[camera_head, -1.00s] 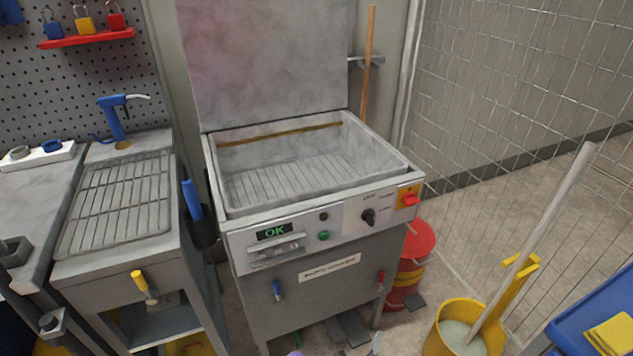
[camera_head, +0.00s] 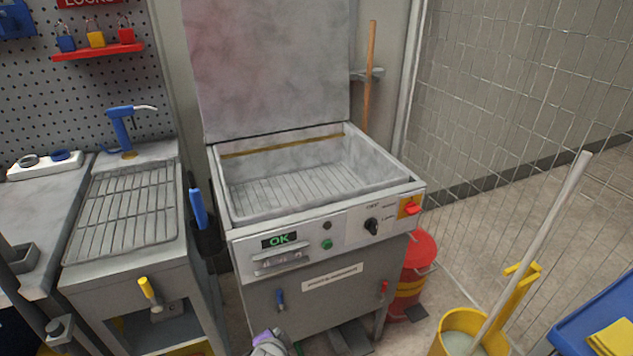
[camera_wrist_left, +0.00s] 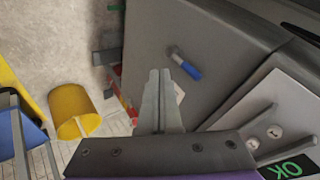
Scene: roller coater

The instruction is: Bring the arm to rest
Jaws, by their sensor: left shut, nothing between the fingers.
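My left gripper (camera_head: 272,348) shows at the bottom edge of the head view, grey with a purple part, in front of the lower cabinet of the washing machine (camera_head: 335,290). In the left wrist view its two fingers (camera_wrist_left: 158,98) lie together, shut and empty. They point toward the cabinet's grey front and appear clear of it. A blue-handled valve (camera_wrist_left: 184,64) is just beyond the fingertips there. The rest of my left arm is mostly hidden below the head view. My right gripper is not in view.
The machine's lid (camera_head: 270,70) stands open above its basin. A red bin (camera_head: 415,270), a yellow mop bucket (camera_head: 462,325) and a blue cart (camera_head: 595,325) stand to the right. A sink bench (camera_head: 125,265) stands to the left. A mesh fence closes the right side.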

